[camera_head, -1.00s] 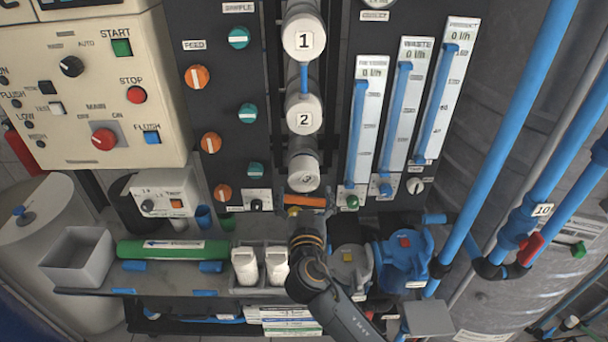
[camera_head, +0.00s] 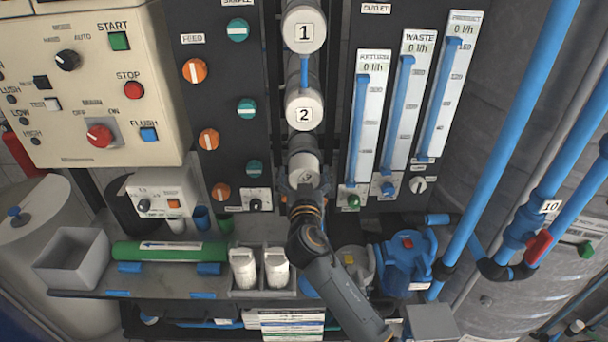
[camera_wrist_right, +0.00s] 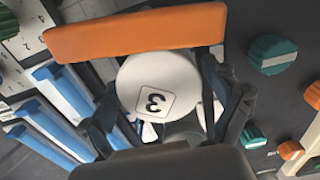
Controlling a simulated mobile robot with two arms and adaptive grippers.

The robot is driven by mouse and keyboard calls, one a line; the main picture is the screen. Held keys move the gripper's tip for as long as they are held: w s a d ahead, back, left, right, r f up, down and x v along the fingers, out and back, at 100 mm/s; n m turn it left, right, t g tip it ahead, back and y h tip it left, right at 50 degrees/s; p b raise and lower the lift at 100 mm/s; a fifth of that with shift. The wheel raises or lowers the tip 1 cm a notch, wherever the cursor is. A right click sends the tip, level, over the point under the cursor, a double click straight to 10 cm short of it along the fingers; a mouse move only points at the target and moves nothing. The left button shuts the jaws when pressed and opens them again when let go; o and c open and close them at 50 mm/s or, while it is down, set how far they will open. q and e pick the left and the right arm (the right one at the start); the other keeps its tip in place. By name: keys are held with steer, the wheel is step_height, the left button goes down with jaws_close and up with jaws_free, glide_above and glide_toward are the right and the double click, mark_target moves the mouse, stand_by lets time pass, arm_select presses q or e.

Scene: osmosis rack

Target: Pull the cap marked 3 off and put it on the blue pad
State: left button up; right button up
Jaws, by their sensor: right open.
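The white cap marked 3 (camera_head: 304,163) closes the lowest of the stacked white cylinders. Its number shows inverted in the right wrist view (camera_wrist_right: 158,85). My right gripper (camera_head: 302,187) is open at the cap's lower front in the head view. In the wrist view its dark fingers (camera_wrist_right: 168,118) stand on either side of the cap; I cannot tell whether they touch it. A blue patch (camera_head: 309,287) shows partly behind my right arm; I cannot tell whether it is the blue pad. My left gripper is not in view.
Caps marked 1 (camera_head: 304,33) and 2 (camera_head: 303,113) sit above. Flow meters (camera_head: 405,110) stand to the right, valve knobs to the left. White bottles (camera_head: 243,268) and a grey open box (camera_head: 72,262) stand on the shelf. An orange bar (camera_wrist_right: 135,32) crosses the wrist view.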

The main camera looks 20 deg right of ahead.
steer(key=shift+c, duration=0.2)
steer(key=c, duration=1.4)
steer(key=shift+v, duration=2.25)
steer(key=shift+b+v, duration=0.8)
steer(key=shift+v, duration=2.75)
steer(key=shift+r, duration=0.1)
